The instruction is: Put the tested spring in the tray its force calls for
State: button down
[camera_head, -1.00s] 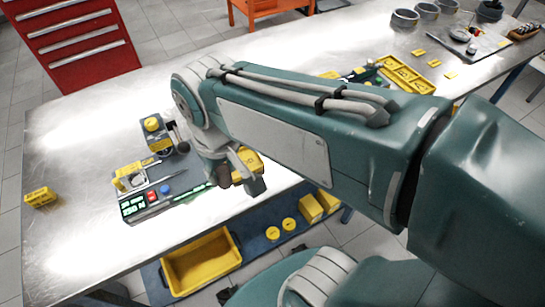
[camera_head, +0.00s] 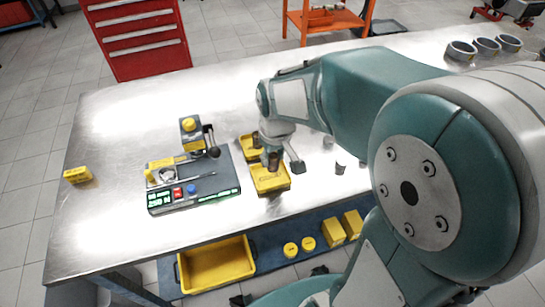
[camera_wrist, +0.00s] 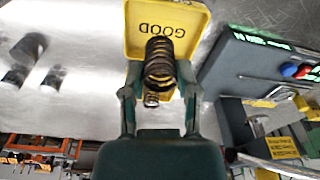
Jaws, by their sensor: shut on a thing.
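My gripper (camera_wrist: 160,90) is shut on a dark coil spring (camera_wrist: 160,65), held between its two fingers in the wrist view. Behind the spring is a yellow tray (camera_wrist: 138,45) marked GOOD, which seems close to the spring; I cannot tell whether they touch. In the head view my gripper (camera_head: 284,162) is above two yellow trays, a front one (camera_head: 272,186) and a back one (camera_head: 245,142) partly hidden by the arm. Their labels cannot be read there. The spring tester (camera_head: 190,165), with a yellow knob and a lit green display, stands left of the trays.
A small yellow block (camera_head: 77,175) lies at the table's left. Dark cylindrical parts (camera_wrist: 28,46) stand on the table beside the tray. A yellow bin (camera_head: 217,266) and yellow boxes sit on a lower blue shelf (camera_head: 270,235).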

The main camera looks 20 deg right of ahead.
jog(key=f, duration=0.1)
jog(key=a+f, duration=0.1)
jog(key=f, duration=0.1)
jog(key=shift+w+a+f, duration=0.25)
jog(key=shift+w+f, duration=0.15)
jog(key=shift+d+f, duration=0.2)
jog(key=shift+d, duration=0.65)
jog(key=c, duration=0.7)
grip_release()
jog(key=shift+a+f, duration=0.1)
jog(key=shift+a, duration=0.05)
jog(key=o, duration=0.3)
jog(key=shift+a, duration=0.2)
jog(key=shift+o, duration=0.2)
jog(key=shift+a, duration=0.35)
jog(key=shift+d+r, duration=0.2)
jog(key=shift+d, duration=0.15)
notch_tip(320, 180, up, 11)
jog(key=s, duration=0.1)
jog(key=s+r+m+t, duration=0.2)
jog(key=s+r+t, duration=0.2)
jog(key=s, duration=0.9)
jog(key=shift+s+m, duration=0.15)
jog(key=shift+m, duration=0.15)
